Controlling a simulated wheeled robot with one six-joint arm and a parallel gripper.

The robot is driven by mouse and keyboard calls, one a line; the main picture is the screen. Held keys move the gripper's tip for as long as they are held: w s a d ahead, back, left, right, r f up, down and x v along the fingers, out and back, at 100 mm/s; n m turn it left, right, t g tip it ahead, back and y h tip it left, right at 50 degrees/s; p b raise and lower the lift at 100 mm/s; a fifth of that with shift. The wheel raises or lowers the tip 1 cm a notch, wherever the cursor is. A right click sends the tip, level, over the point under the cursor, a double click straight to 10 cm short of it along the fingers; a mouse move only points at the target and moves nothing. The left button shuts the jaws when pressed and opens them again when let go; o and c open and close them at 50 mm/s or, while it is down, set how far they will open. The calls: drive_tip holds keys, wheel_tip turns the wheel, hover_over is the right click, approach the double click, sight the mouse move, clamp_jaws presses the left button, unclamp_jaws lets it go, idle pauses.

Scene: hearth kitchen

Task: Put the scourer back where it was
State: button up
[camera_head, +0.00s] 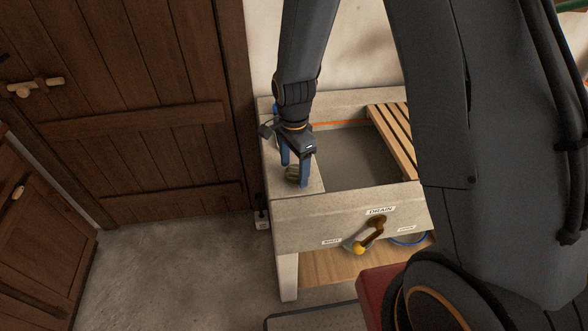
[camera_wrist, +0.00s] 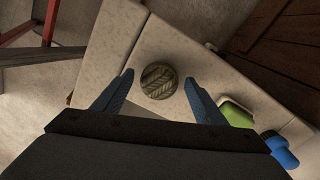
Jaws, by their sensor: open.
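The scourer, a round dark olive ribbed disc (camera_wrist: 158,81), lies on the pale stone ledge (camera_wrist: 160,40) at the side of the sink. In the head view the scourer (camera_head: 293,174) shows low between my fingers, partly hidden by them. My gripper (camera_wrist: 160,88) has blue fingers that stand open on either side of the scourer, with a gap on both sides in the wrist view. In the head view my gripper (camera_head: 296,170) points down at the left ledge of the sink.
The sink basin (camera_head: 362,160) lies right of the ledge, with a slatted wooden rack (camera_head: 393,135) across its right part. A green block (camera_wrist: 236,113) and a blue-capped item (camera_wrist: 280,150) stand near the ledge's edge. A drain lever (camera_head: 367,236) is on the front.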

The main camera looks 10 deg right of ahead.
sight(294, 170)
wheel_tip(294, 170, up, 11)
drive_tip(key=b, duration=0.3)
drive_tip(key=s+d+r+n+t, duration=0.1)
drive_tip(key=s+d+n, duration=0.9)
drive_tip(key=s+n, duration=0.2)
drive_tip(key=shift+n, duration=0.7)
idle(0.3)
drive_tip(key=shift+c, duration=0.5)
